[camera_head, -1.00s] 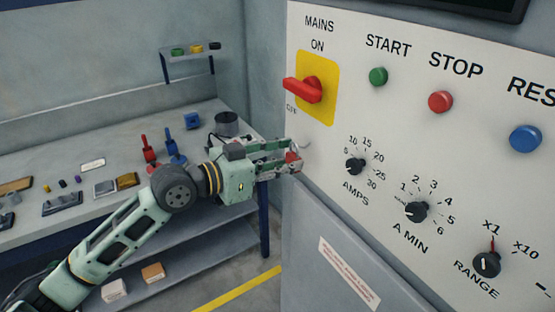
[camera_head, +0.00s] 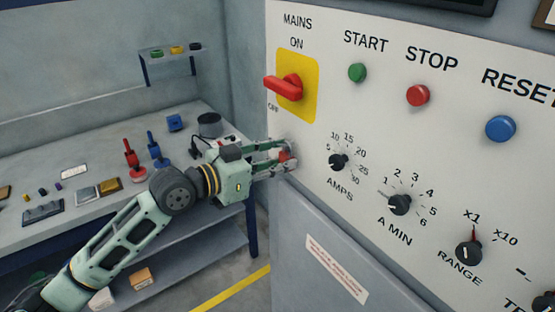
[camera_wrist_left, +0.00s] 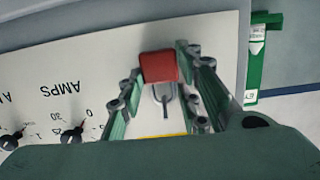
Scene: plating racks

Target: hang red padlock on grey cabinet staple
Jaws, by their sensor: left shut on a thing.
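My left gripper (camera_head: 284,158) is at the left edge of the grey cabinet's (camera_head: 310,215) white panel, left of the AMPS knob. It is shut on the red padlock (camera_head: 285,155). In the left wrist view the red padlock body (camera_wrist_left: 158,67) sits between the fingers, and its grey shackle (camera_wrist_left: 163,98) points toward the bottom of the picture. A thin metal piece shows at the shackle; I cannot tell if it is the staple or whether the shackle is around it. My right gripper is not in view.
The red MAINS handle (camera_head: 284,87) sticks out just above my left gripper. The AMPS knob (camera_head: 338,161) is close on its right. A workbench (camera_head: 110,165) with several small items stands behind my left arm.

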